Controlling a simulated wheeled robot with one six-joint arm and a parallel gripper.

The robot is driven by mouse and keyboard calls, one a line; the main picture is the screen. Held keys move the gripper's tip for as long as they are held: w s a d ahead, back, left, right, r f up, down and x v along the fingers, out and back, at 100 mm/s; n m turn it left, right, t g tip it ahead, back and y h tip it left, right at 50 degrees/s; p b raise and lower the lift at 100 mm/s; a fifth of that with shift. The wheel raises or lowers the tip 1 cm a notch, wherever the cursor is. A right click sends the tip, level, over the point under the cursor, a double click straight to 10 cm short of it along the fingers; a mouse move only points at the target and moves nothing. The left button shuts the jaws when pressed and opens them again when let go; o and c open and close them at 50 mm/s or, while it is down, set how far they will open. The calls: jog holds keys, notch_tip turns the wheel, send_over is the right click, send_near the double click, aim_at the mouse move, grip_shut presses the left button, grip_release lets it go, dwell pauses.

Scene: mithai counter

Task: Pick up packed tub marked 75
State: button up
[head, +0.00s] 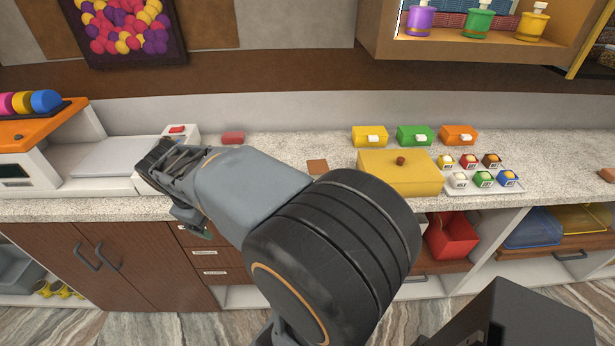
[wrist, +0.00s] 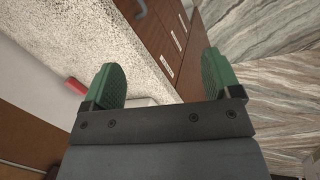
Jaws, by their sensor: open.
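Several small tubs with coloured bodies and pale labels stand in two rows on a white tray (head: 520,188) at the right of the counter, in the head view. They include a blue tub (head: 508,180), a green tub (head: 483,180) and a red tub (head: 469,161). The label marks are too small to read, so I cannot tell which is 75. My gripper (wrist: 163,80) is open and empty, its two green fingers apart in the wrist view. It is at the counter's left front edge, far left of the tubs. No tub shows in the wrist view.
A yellow box with a brown knob (head: 400,175) stands just left of the tray. Yellow (head: 370,136), green (head: 415,135) and orange (head: 459,135) boxes stand behind. A red block (head: 233,138) and a brown square (head: 317,166) lie on the counter. A shelf (head: 480,45) overhangs the back right.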

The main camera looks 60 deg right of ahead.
jog(key=shift+o, duration=1.3)
jog(key=w+d+f+n+g+h, duration=0.1)
jog(key=w+d+g, duration=0.1)
jog(key=d, duration=0.4)
jog(key=w+d+f+n+g+h+b, duration=0.1)
jog(key=w+d+n+g+h, duration=0.1)
jog(key=d, duration=0.5)
jog(key=shift+w+d+g, duration=0.3)
jog(key=shift+w+g, duration=0.05)
jog(key=shift+g, duration=0.25)
jog(key=n+g+h+b, duration=0.1)
jog(key=n+g+h, duration=0.15)
jog(key=g, duration=0.25)
send_near(311, 171)
jog(key=w, duration=0.1)
jog(key=w+f, duration=0.1)
jog(key=w, duration=0.1)
jog(key=shift+w+a+f, duration=0.1)
jog(key=shift+w+f, duration=0.05)
jog(key=shift+w, duration=0.15)
jog(key=x, duration=0.7)
jog(key=shift+s+d, duration=0.2)
jog(key=shift+d, duration=0.1)
jog(key=shift+p+x, duration=0.55)
jog(key=shift+x, duration=2.35)
jog(key=shift+c, duration=0.2)
jog(key=c, duration=1)
